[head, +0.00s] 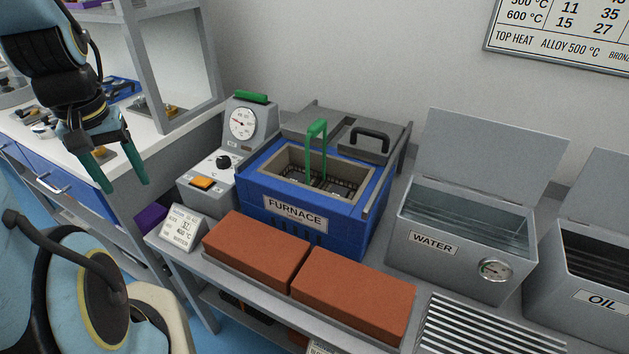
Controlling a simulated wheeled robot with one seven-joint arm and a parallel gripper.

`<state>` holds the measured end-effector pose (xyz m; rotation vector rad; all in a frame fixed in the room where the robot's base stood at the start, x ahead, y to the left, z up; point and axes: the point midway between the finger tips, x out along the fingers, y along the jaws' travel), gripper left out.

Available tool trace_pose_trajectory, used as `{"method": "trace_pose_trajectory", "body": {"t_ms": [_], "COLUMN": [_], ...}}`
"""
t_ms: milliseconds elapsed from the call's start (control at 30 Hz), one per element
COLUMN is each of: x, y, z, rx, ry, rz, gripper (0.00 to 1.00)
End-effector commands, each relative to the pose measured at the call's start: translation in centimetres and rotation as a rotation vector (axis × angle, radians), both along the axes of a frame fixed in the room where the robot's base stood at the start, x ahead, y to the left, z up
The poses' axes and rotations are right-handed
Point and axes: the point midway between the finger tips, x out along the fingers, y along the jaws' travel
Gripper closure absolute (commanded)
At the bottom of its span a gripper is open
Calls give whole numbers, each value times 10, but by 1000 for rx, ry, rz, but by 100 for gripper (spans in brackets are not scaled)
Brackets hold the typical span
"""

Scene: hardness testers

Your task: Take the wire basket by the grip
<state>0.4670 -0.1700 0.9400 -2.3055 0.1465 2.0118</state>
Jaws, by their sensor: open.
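The wire basket (342,191) sits down inside the open blue furnace (350,233); only its dark mesh upper part shows. Its green grip (316,140) stands upright above the furnace opening. My gripper (124,187) has green fingers that hang downward, apart and empty. It is to the left of the furnace, in front of the left bench, well apart from the grip. What lies inside the basket is too dark to tell.
The furnace lid (386,150) with a black handle is slid back. A control box (240,150) with a dial stands left of the furnace. Two orange bricks (354,292) lie in front. Open water (465,244) and oil (590,270) tanks stand right.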

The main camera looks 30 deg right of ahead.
Motion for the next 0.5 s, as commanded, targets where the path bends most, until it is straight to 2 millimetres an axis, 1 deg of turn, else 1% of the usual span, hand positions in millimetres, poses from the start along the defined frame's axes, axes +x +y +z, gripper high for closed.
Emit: {"method": "trace_pose_trajectory", "body": {"t_ms": [67, 167, 200, 267, 300, 367, 400, 467, 500], "x": [15, 40, 49, 60, 65, 69, 69, 65, 61], "y": [-20, -61, -83, -117, -141, -178, -203, -240, -264], "z": [3, 11, 16, 23, 28, 36, 42, 51, 56], "rx": [1, 3, 5, 9, 13, 20, 25, 34, 40], "ry": [5, 20, 28, 41, 50, 62, 70, 81, 86], "rz": [-59, -167, -219, -301, -353, -434, -489, -567, -618], "gripper": [38, 38, 38, 38, 38, 38, 38, 38, 38]}}
